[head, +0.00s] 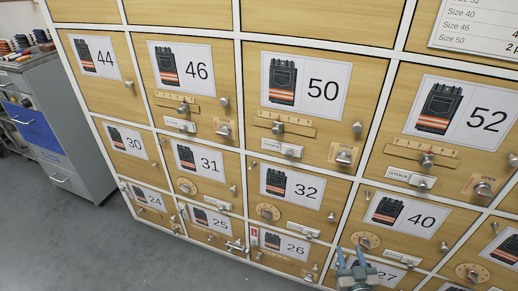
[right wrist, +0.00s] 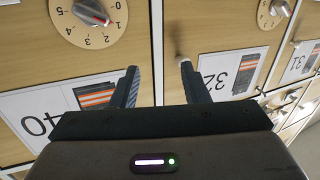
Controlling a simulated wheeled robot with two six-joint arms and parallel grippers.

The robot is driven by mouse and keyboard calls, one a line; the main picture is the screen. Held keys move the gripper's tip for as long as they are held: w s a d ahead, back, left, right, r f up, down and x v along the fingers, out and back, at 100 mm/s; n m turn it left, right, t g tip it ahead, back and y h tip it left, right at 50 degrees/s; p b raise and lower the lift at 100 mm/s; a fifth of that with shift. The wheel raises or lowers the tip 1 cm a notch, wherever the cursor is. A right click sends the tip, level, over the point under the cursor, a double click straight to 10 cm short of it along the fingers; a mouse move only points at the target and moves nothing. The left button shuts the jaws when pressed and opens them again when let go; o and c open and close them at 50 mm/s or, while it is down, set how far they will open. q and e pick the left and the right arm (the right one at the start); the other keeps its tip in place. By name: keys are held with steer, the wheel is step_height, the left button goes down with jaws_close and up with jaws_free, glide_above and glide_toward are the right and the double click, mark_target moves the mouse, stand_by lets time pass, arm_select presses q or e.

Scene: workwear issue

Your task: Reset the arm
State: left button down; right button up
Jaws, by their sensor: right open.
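My right gripper (head: 352,258) is low in the head view, right of centre, in front of the lower locker doors. Its two fingers are apart with nothing between them. In the right wrist view the gripper (right wrist: 158,72) is open too, its fingertips near the upright white divider between the doors marked 40 (right wrist: 45,118) and 32 (right wrist: 222,76). I cannot tell whether a fingertip touches the locker front. My left gripper is not in view.
A wall of wooden lockers (head: 108,88) with numbered cards, knobs, sliders and dials fills most of the head view. A dial (right wrist: 95,15) and knobs stick out near my right gripper. A grey cabinet (head: 75,130) stands at left. The grey floor (head: 90,245) is clear.

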steer(key=s+d+f+g+p, duration=0.1)
steer(key=s+f+g+p, duration=0.5)
steer(key=f, duration=0.4)
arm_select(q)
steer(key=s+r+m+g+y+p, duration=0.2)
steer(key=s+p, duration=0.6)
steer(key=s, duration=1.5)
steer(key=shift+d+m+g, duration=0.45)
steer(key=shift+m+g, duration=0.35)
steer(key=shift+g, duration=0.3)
arm_select(e)
steer(key=s+d+f+g, duration=0.1)
steer(key=s+f+g, duration=0.2)
steer(key=s, duration=0.7)
steer(key=s+d+f+g, duration=0.1)
steer(key=s+f+g, duration=0.2)
steer(key=s+f, duration=0.3)
steer(key=s+d+f+g+h, duration=0.1)
steer(key=s+f+g, duration=0.3)
steer(key=s, duration=1)
steer(key=shift+s+d+f+m, duration=0.25)
steer(key=shift+s+d+m, duration=0.05)
steer(key=shift+s, duration=0.1)
